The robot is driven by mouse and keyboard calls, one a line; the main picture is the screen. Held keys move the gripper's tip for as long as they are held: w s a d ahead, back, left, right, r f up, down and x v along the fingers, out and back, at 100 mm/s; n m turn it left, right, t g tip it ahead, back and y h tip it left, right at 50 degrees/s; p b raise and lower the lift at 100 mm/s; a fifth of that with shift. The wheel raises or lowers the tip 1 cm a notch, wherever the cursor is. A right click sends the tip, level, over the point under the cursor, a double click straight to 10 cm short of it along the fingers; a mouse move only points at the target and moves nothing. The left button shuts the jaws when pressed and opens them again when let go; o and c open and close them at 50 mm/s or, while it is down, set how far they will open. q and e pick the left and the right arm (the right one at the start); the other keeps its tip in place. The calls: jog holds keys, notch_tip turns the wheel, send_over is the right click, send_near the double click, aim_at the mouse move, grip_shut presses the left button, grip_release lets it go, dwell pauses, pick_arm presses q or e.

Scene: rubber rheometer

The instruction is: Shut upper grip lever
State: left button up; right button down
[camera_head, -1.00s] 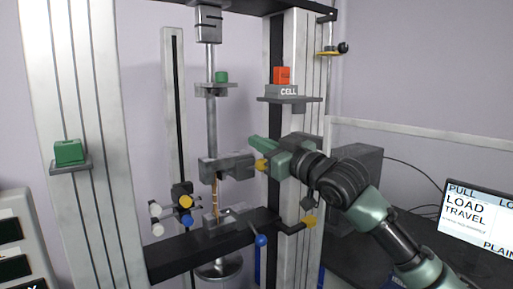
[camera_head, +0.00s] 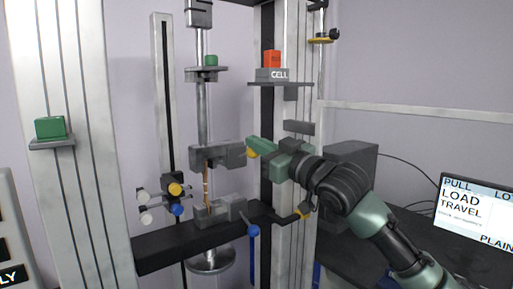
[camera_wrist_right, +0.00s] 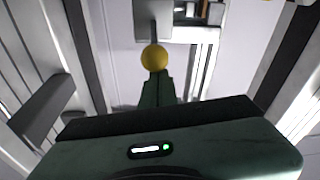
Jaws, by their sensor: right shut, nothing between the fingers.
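The upper grip (camera_head: 222,156) is a grey block on the machine's central column, with a brown sample strip (camera_head: 207,186) hanging below it. Its lever ends in a yellow knob (camera_head: 251,153), at the grip's right end. My right gripper (camera_head: 252,143) is shut and empty, its fingertips at the yellow knob. In the right wrist view the yellow knob (camera_wrist_right: 154,58) sits right at the tips of the shut fingers (camera_wrist_right: 158,90); whether they touch is hard to tell. The lower grip (camera_head: 224,211) has a lever with a blue knob (camera_head: 253,230). My left gripper is not in view.
The right upright (camera_head: 283,220) stands close behind my right wrist. A red block (camera_head: 272,59) sits on the CELL shelf (camera_head: 272,75) above. Small yellow, blue and white knobs (camera_head: 174,189) are at left. A monitor (camera_head: 477,215) stands at the right.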

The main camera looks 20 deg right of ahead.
notch_tip(320, 180, down, 9)
jog(key=s+t+y+b, duration=0.1)
jog(key=t+b, duration=0.4)
jog(key=b, duration=0.8)
jog(key=shift+n+y, duration=0.3)
jog(key=shift+y, duration=0.3)
